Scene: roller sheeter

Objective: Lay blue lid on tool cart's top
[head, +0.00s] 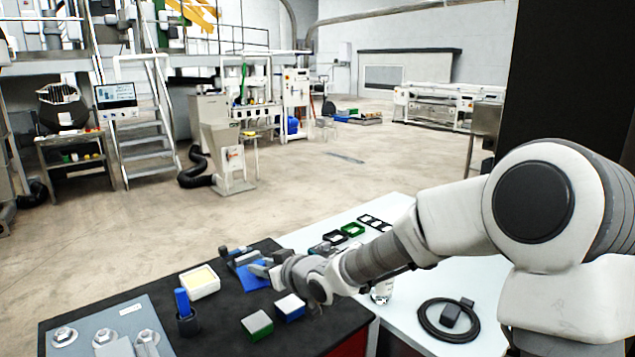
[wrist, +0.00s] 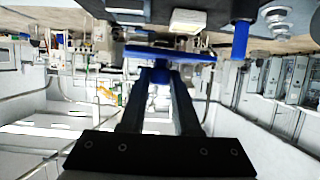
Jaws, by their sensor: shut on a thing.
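The blue lid (head: 253,276) shows in the head view over the black top of the tool cart (head: 222,333), partly hidden by my gripper (head: 262,270). In the wrist view the blue lid (wrist: 180,54) is seen nearly edge-on at the tips of my gripper (wrist: 163,74), which is shut on it. Whether the lid touches the cart's top or hangs just above it, I cannot tell.
On the cart top are a white box with yellow contents (head: 199,283), a blue-handled tool in a dark cup (head: 185,310), a green block (head: 257,325), a blue block (head: 289,307) and a grey bolted plate (head: 105,335). A white table (head: 415,288) adjoins, holding a cable coil (head: 450,319).

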